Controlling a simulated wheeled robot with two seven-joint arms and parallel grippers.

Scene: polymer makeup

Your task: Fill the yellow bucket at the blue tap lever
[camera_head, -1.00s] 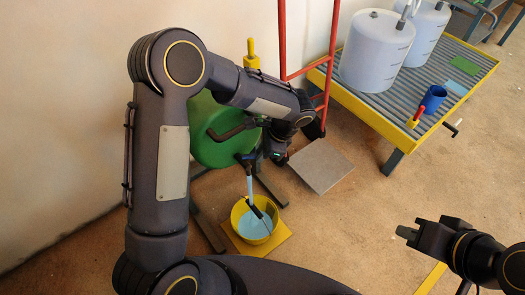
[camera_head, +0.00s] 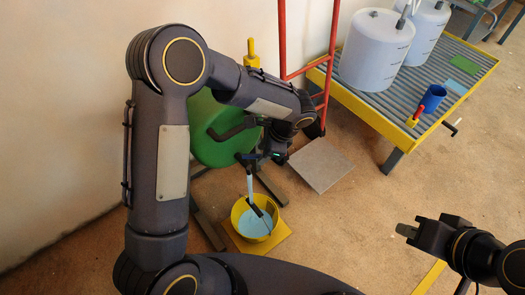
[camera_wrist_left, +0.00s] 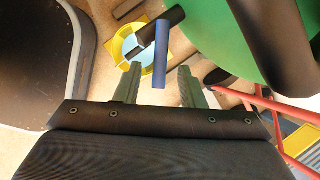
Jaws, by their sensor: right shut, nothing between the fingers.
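The yellow bucket (camera_head: 238,222) stands upright on a yellow plate under the green drum (camera_head: 205,140), holding light blue liquid. A light blue stream (camera_head: 250,184) runs from the tap toward the bucket. In the left wrist view the blue tap lever (camera_wrist_left: 161,55) lies between the spread fingers of my left gripper (camera_wrist_left: 160,88), with gaps on both sides. The bucket also shows there beyond the lever (camera_wrist_left: 120,45). In the head view my left gripper (camera_head: 274,156) is at the tap, its fingers partly hidden. My right gripper (camera_head: 404,230) is shut and empty, well away at lower right.
A yellow-edged slatted platform (camera_head: 345,98) at upper right carries white tanks (camera_head: 375,50) and a blue cup (camera_head: 433,98). Floor between bucket and right gripper is clear.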

